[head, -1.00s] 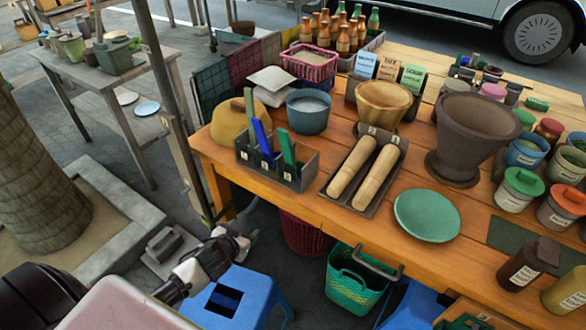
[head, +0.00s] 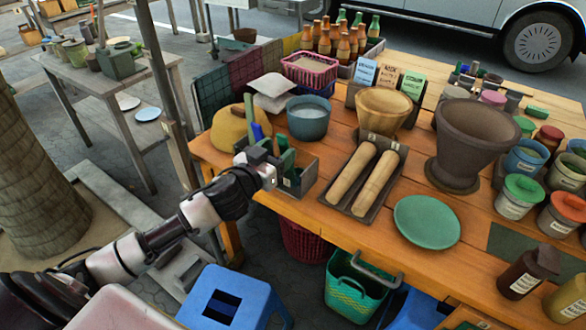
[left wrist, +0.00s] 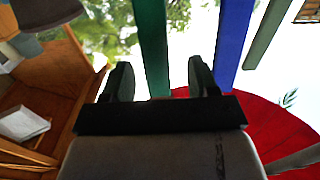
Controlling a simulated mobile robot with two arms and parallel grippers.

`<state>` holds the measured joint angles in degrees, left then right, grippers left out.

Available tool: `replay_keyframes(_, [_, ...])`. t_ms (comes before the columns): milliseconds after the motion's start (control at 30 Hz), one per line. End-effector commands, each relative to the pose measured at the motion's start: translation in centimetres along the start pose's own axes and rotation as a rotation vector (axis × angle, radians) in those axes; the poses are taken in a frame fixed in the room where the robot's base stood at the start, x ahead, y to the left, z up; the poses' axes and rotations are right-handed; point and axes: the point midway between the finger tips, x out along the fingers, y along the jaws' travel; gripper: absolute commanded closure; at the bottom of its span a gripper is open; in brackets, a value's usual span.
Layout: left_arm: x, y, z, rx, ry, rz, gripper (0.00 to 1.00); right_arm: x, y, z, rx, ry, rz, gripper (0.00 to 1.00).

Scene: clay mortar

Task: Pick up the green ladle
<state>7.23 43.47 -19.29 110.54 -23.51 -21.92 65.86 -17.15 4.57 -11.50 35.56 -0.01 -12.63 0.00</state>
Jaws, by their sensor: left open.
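The green ladle (head: 283,143) shows only as a green handle standing up from a grey divided box (head: 306,171) at the table's front left corner. Its lower end is hidden in the box. My left gripper (head: 268,163) is open at the box's front left side, covering part of it. In the left wrist view the green ladle's handle (left wrist: 152,45) stands between the two dark fingers of my left gripper (left wrist: 160,78), nearer the left finger. Whether it touches a finger I cannot tell. My right gripper is not in view.
A blue handle (head: 258,132) and an olive one (head: 249,106) stand close by in the same box. A yellow rounded object (head: 226,128) sits behind, and a tray with two wooden rollers (head: 377,181) lies to the right. A blue stool (head: 222,300) stands below.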

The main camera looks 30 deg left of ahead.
Motion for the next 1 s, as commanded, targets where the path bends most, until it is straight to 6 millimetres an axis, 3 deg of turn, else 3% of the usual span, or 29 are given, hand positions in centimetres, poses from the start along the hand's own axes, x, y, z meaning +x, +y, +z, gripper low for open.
replay_keyframes(267, [3.9,0.3,0.1,0.000,0.001,0.000,0.40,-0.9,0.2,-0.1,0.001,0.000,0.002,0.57])
replay_keyframes(567, [4.3,0.4,0.3,0.000,-0.001,0.000,0.40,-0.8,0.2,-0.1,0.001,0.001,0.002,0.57])
replay_keyframes(933, [4.3,0.4,0.2,0.000,-0.001,0.000,0.97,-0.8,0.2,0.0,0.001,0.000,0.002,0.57])
replay_keyframes(1000, [4.3,0.4,0.2,0.000,0.000,0.000,1.00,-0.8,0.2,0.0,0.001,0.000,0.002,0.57])
